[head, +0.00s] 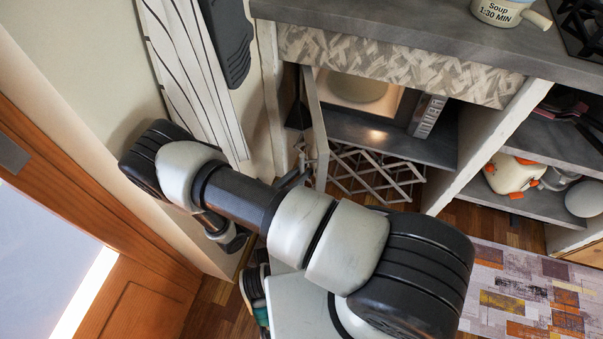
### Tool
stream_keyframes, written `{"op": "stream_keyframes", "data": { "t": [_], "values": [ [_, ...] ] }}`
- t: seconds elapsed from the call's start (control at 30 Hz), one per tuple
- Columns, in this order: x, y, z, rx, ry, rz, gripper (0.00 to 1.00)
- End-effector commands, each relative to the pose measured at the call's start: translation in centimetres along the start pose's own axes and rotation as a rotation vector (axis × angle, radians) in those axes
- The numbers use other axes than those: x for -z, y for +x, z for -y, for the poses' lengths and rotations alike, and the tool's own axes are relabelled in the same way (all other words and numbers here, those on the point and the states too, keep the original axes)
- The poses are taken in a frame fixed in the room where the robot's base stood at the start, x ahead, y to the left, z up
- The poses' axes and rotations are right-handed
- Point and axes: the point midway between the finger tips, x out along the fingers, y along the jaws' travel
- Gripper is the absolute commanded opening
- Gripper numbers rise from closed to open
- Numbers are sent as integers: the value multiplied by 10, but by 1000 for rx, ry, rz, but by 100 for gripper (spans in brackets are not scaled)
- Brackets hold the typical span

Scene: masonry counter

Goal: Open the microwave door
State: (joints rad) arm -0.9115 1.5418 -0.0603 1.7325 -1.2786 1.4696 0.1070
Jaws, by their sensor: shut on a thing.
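The microwave (427,115) sits in the cubby under the counter, with its lit interior, a round plate and its button panel showing. Its door (316,130) stands swung well out on the left side and is seen nearly edge-on. My gripper (300,174) is at the lower part of the door, shut on the door's edge or handle. The fingers are small here and partly hidden by my arm, so the exact contact point cannot be made out.
A metal lattice (375,175) hangs below the microwave shelf. A wall (115,75) with hanging boards stands close on the left. Shelves at right hold a toaster (512,174). A soup mug (497,12) is on the counter (400,38). A patterned rug (535,295) lies at lower right.

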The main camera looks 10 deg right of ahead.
Motion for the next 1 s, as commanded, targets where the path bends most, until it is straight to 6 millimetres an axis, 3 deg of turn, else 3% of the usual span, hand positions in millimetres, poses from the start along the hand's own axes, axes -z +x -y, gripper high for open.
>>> {"op": "stream_keyframes", "data": {
  "t": [0.03, 0.13, 1.0],
  "values": [
    [-4, 4, -9, -15, 13, 8, 17],
    [-4, 5, -8, -12, 11, 9, 30],
    [-2, 3, -2, -7, 2, 7, 30]
  ]
}}
